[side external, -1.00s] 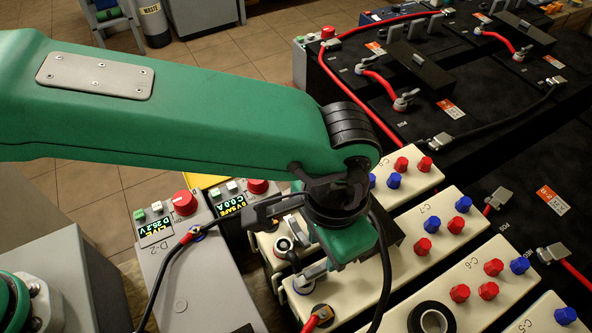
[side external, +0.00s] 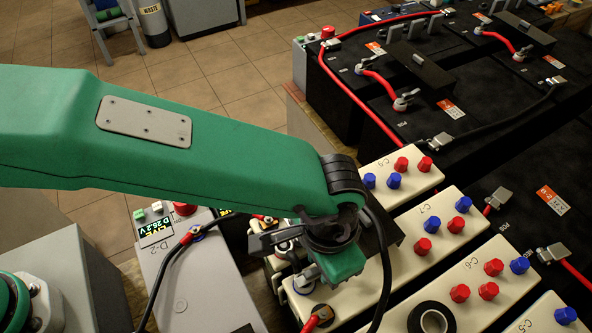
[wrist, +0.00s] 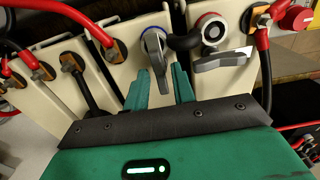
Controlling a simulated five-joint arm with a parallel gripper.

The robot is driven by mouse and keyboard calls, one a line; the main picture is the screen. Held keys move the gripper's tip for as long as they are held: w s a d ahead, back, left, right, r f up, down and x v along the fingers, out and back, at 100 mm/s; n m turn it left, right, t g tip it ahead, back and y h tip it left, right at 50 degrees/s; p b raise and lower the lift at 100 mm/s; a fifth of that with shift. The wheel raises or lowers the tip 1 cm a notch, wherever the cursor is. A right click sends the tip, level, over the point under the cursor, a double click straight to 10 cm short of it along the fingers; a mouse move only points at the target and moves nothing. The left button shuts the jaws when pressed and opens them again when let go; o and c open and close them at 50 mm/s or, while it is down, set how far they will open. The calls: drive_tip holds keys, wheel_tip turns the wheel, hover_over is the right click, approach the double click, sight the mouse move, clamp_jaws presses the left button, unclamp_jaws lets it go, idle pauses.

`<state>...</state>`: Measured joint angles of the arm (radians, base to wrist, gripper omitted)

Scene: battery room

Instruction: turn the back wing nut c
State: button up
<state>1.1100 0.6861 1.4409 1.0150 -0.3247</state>
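My gripper (wrist: 160,80) is open, its two green fingers apart in the wrist view. A grey wing nut (wrist: 154,45) on a cream cell shows between the fingertips, its long arm pointing down into the gap. I cannot tell whether the fingers reach down to its level. A second grey wing nut (wrist: 222,60) sits to the right, by a red-ringed post (wrist: 211,28). No label shows which one is c. In the side external view my green gripper body (side external: 340,262) is low over the near ends of the cells, and the fingertips are hidden.
Red cables (wrist: 92,25) and a black cable (wrist: 86,82) run left of the fingers. Cream cells with red and blue caps (side external: 423,244) extend to the right. A grey box with a display (side external: 160,250) stands left. Black batteries (side external: 420,90) fill the back.

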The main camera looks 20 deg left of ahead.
clamp_jaws()
drive_tip(key=shift+n, duration=0.4)
drive_tip(key=n, duration=0.2)
drive_tip(key=shift+n, duration=0.4)
drive_tip(key=n, duration=0.4)
drive_tip(key=shift+r, duration=0.1)
drive_tip(key=n, duration=0.5)
drive_tip(key=shift+n, duration=0.4)
drive_tip(key=n, duration=0.4)
drive_tip(key=shift+w, duration=0.1)
drive_tip(key=shift+n, duration=0.4)
